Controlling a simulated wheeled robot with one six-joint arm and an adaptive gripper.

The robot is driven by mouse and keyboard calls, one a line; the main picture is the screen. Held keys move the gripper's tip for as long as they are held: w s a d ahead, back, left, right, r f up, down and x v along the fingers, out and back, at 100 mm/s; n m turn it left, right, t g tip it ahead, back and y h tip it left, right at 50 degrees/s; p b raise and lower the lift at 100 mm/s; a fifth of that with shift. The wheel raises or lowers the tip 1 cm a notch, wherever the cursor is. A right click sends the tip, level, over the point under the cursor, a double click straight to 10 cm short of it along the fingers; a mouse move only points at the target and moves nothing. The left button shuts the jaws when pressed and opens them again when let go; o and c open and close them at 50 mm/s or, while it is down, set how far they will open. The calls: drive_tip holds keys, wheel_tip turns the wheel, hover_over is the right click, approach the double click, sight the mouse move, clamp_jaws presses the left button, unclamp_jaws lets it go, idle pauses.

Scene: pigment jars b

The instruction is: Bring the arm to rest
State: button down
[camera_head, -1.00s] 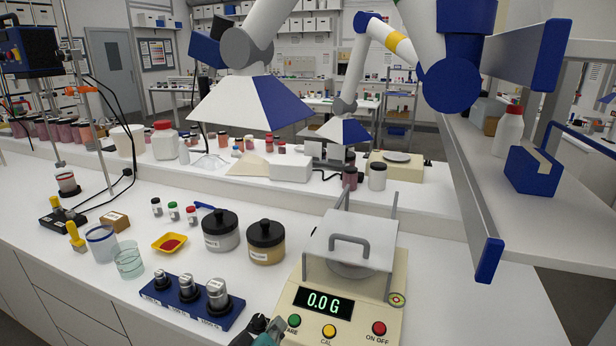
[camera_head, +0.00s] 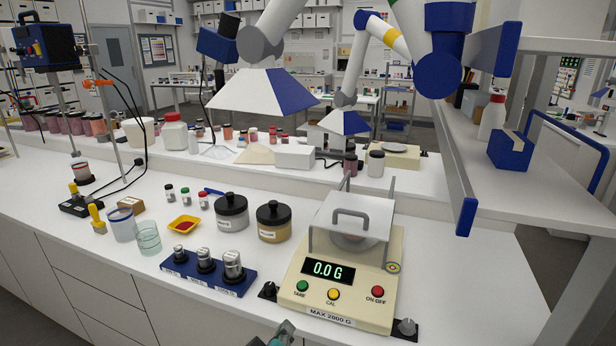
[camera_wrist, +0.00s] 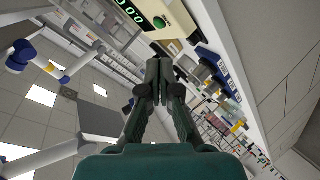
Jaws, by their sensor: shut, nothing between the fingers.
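My gripper (camera_wrist: 160,70) shows in the wrist view with its dark fingers together and nothing between them. In the head view only a small part of my gripper (camera_head: 283,334) shows at the bottom edge, in front of the bench and below the balance. The balance (camera_head: 345,290) is cream coloured, with a clear-sided draft cover and a display reading 0.0 G. Part of the balance also shows at the top of the wrist view (camera_wrist: 172,20). My gripper appears apart from it.
A blue block with metal weights (camera_head: 208,273) sits left of the balance. Two black-lidded jars (camera_head: 273,222) stand behind it. A yellow dish (camera_head: 184,225) and glass beakers (camera_head: 149,238) are further left. A shelf (camera_head: 560,185) rises at right. Bench right of the balance is clear.

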drive_tip(key=s+d+f+y, duration=0.2)
drive_tip(key=s+d+f, duration=0.55)
drive_tip(key=f, duration=0.25)
drive_tip(key=s+d+f+y, duration=0.2)
drive_tip(key=s+d+f, duration=0.55)
drive_tip(key=f, duration=0.25)
drive_tip(key=s+d+r+m, duration=0.1)
drive_tip(key=s+d+m, duration=0.1)
drive_tip(key=s, duration=0.5)
drive_tip(key=s+d+r+m+t+h, duration=0.1)
drive_tip(key=s+d+r+m, duration=0.1)
drive_tip(key=s, duration=0.6)
drive_tip(key=s+d+r+m, duration=0.2)
drive_tip(key=s+d+m, duration=0.1)
drive_tip(key=s, duration=0.5)
drive_tip(key=shift+s+d+r+m+t+h, duration=0.2)
drive_tip(key=shift+d+m+t+h, duration=0.1)
drive_tip(key=shift+d+m, duration=0.15)
